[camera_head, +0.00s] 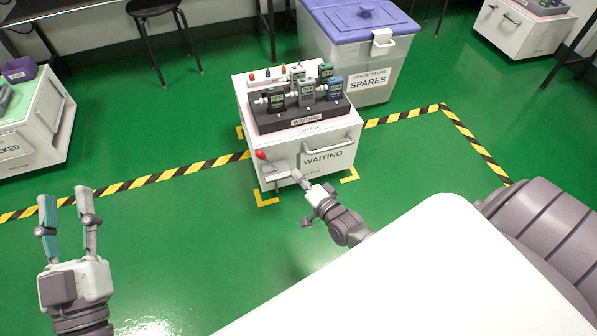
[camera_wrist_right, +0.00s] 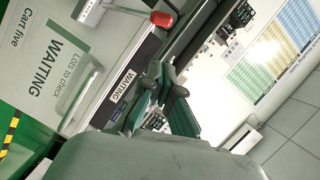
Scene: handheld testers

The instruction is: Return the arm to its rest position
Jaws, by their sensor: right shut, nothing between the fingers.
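My right gripper (camera_head: 297,175) is at the near side of the white WAITING cart (camera_head: 328,168), just in front of its lower left part. Its fingers are together with nothing between them. In the right wrist view the closed fingers (camera_wrist_right: 160,95) show in front of the cart; whether they touch it I cannot tell. My left gripper (camera_head: 66,192) is at the lower left, over open floor. Its two fingers point up in the picture, apart and empty.
Several handheld testers (camera_head: 306,91) stand in a dark rack (camera_head: 264,124) on the cart. A red knob (camera_head: 260,154) is close to my right gripper. A SPARES bin (camera_head: 343,58) stands behind, another cart (camera_head: 42,130) at left. Green floor between is clear.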

